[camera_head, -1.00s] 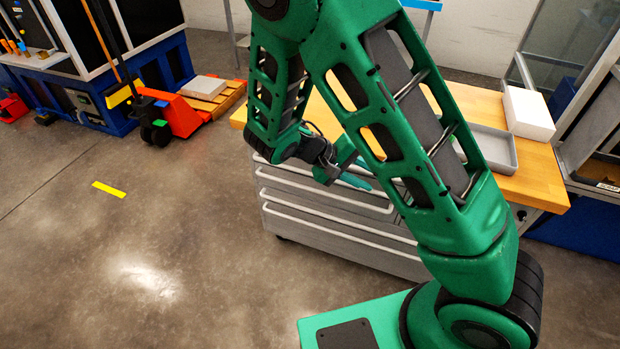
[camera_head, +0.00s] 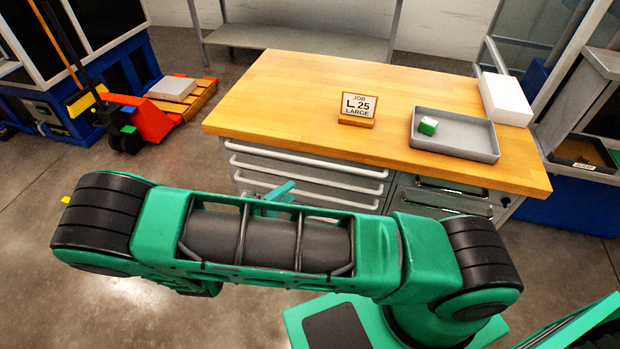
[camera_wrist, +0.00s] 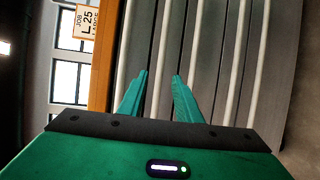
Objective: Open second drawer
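The grey drawer cabinet under the wooden top has a stack of drawers with long pale bar handles; all look shut. The second drawer's handle (camera_head: 307,174) is the second bar down in the head view. In the sideways wrist view, that second handle (camera_wrist: 163,30) runs between my gripper's (camera_wrist: 160,76) two teal fingertips. The fingers are apart with nothing clasped; whether they reach around the bar is unclear. In the head view, the teal fingers (camera_head: 278,192) show in front of the drawer fronts, and my forearm hides the lower drawers.
Dark-handled drawers (camera_head: 450,187) are at right. An orange pallet jack (camera_head: 145,120) stands at left.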

